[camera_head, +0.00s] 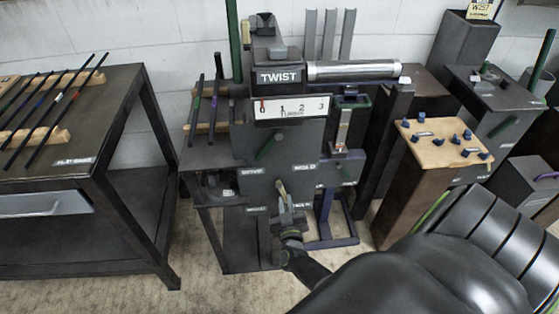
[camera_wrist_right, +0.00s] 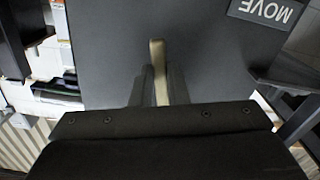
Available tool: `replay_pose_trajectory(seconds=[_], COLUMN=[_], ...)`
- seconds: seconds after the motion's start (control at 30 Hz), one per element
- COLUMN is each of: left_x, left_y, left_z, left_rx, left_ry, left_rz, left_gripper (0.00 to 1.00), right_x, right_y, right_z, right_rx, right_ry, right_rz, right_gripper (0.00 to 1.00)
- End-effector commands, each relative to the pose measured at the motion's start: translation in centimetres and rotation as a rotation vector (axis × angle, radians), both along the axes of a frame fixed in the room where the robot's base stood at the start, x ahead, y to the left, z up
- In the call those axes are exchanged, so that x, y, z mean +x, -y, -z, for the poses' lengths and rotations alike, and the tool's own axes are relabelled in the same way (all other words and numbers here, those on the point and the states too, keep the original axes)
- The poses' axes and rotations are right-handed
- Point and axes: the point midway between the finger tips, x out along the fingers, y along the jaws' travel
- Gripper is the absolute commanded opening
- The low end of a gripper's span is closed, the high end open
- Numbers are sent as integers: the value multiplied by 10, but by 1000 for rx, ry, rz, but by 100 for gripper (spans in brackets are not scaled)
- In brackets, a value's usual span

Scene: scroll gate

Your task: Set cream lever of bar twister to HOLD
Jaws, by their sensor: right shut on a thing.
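The bar twister (camera_head: 275,145) stands in the middle of the head view, with a TWIST sign and a turns scale. The cream lever (camera_head: 281,188) is low on its dark front panel and points up, tilted slightly left. A MOVE label (camera_head: 251,171) is up and left of it, and a HOLD label (camera_head: 304,167) is up and right. My right gripper (camera_head: 285,203) is shut on the lever. In the right wrist view the cream lever (camera_wrist_right: 158,72) stands between the two fingers (camera_wrist_right: 160,88), with MOVE (camera_wrist_right: 265,11) upside down at top right. The lever's base is hidden. My left gripper is not visible.
A green-handled lever (camera_head: 269,146) sits on the panel above. A dark table (camera_head: 110,95) with several rods on wooden rests is at left. A wooden-topped stand (camera_head: 425,143) with blue pieces is at right. Bare floor (camera_head: 215,290) lies in front.

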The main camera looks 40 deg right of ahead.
Motion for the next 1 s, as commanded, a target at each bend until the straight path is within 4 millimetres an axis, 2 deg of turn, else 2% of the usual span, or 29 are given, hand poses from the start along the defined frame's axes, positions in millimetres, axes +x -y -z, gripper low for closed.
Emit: replay_pose_trajectory(seconds=[0.03,0.1,0.4,1.0], left_x=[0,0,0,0], left_y=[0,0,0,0], left_z=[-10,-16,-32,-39], left_rx=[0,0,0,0], left_ry=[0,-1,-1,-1], left_rz=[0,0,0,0], left_gripper=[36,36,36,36], right_x=[-2,-4,-10,-13], right_y=[3,7,16,21], right_z=[-5,-7,-10,-11], right_rx=[-36,-84,-240,-316], right_ry=[-24,-53,-147,-194], right_rz=[0,0,0,1], right_gripper=[0,0,0,0])
